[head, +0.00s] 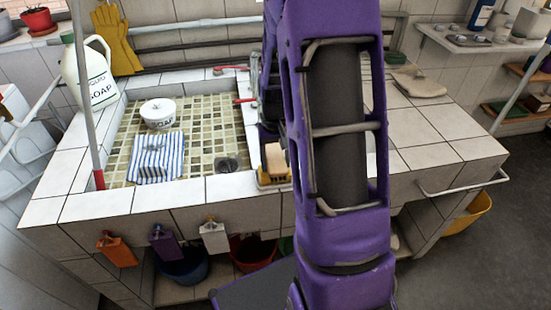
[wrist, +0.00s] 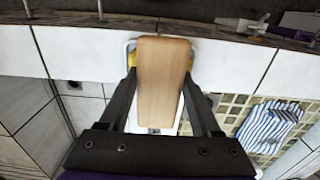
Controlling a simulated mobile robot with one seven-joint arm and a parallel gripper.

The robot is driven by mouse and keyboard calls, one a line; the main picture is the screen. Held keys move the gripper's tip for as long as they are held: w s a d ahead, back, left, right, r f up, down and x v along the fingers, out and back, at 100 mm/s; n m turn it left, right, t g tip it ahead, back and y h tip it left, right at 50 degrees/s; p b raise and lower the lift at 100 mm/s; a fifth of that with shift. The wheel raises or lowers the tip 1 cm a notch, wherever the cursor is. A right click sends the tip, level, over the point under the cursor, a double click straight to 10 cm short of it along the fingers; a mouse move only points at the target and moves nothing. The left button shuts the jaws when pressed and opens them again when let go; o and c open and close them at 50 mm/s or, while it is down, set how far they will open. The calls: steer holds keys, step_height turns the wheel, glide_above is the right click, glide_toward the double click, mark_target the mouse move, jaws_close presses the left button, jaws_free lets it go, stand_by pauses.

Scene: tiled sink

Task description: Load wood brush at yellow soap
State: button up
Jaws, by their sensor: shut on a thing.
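The wood brush (wrist: 164,85) is a plain light-wood block in the middle of the wrist view. My gripper (wrist: 160,74) is shut on it, one dark finger at each side. Yellow edges of the soap (wrist: 132,58) show on both sides of the brush's far end, with a white rim, apparently a dish (wrist: 128,46), around them. The brush covers most of the soap, and I cannot tell if they touch. In the head view the brush (head: 275,157) is just above the yellow soap (head: 270,179) on the tiled ledge, partly hidden by my arm. Its bristles are not visible.
Left of the brush is the tiled sink (head: 200,115) with a white bowl (head: 158,112) and a striped cloth (head: 156,157). A soap jug (head: 90,75) stands at the back left. The tiled counter (head: 430,125) at right is mostly clear. A rail (head: 465,188) juts from its front edge.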

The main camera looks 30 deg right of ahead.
mark_target(276, 159)
steer(key=shift+f+b, duration=0.4)
steer(key=shift+f, duration=0.15)
stand_by(1.9)
steer(key=shift+r+p, duration=1.15)
steer(key=shift+r, duration=2.4)
